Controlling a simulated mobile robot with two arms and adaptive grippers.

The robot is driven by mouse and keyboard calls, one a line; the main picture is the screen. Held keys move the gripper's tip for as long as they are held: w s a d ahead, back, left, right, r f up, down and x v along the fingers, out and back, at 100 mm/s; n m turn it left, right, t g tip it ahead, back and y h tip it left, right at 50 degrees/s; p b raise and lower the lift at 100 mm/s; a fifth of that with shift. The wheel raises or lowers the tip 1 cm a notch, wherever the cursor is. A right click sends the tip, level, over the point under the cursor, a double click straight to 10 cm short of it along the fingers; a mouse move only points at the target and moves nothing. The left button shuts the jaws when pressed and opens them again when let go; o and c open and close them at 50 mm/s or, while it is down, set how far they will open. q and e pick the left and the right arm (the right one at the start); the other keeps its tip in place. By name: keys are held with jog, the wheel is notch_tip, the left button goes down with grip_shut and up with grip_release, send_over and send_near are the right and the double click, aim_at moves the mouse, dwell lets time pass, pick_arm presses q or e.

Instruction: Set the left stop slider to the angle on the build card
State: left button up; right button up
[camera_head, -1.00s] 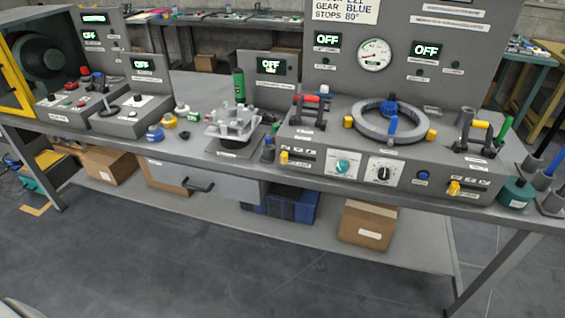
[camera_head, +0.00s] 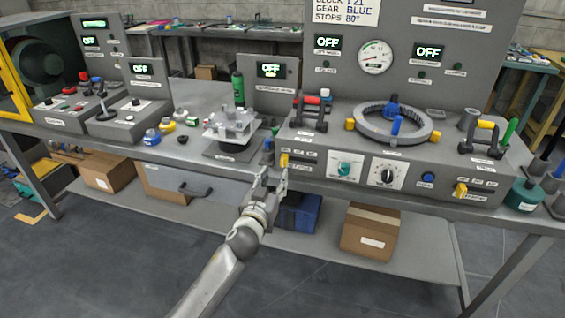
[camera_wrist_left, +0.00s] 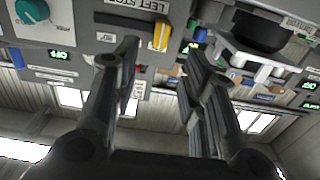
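The left stop slider has a yellow knob (camera_head: 284,160) at the left end of the grey fixture's front panel. The same yellow knob (camera_wrist_left: 161,36) shows in the left wrist view beside a "LEFT STOP" label. My left gripper (camera_head: 271,177) is open and empty, just in front of and slightly left of the knob. In the left wrist view its fingers (camera_wrist_left: 160,68) are spread, with the knob beyond the gap between them, apart from both. The build card (camera_head: 345,11) reads STOPS 80°, GEAR BLUE. The slider's scale is too small to read. My right gripper is out of view.
A teal knob (camera_head: 344,169) and a black dial (camera_head: 387,175) sit right of the slider. A second yellow slider knob (camera_head: 460,190) is at the panel's right end. A grey ring (camera_head: 371,133) lies on top. A clamp stand (camera_head: 232,130) stands left of the fixture.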

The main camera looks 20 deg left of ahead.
aim_at(283, 161)
pick_arm(q)
jog(key=w, duration=0.9)
jog(key=shift+a, duration=0.4)
grip_shut()
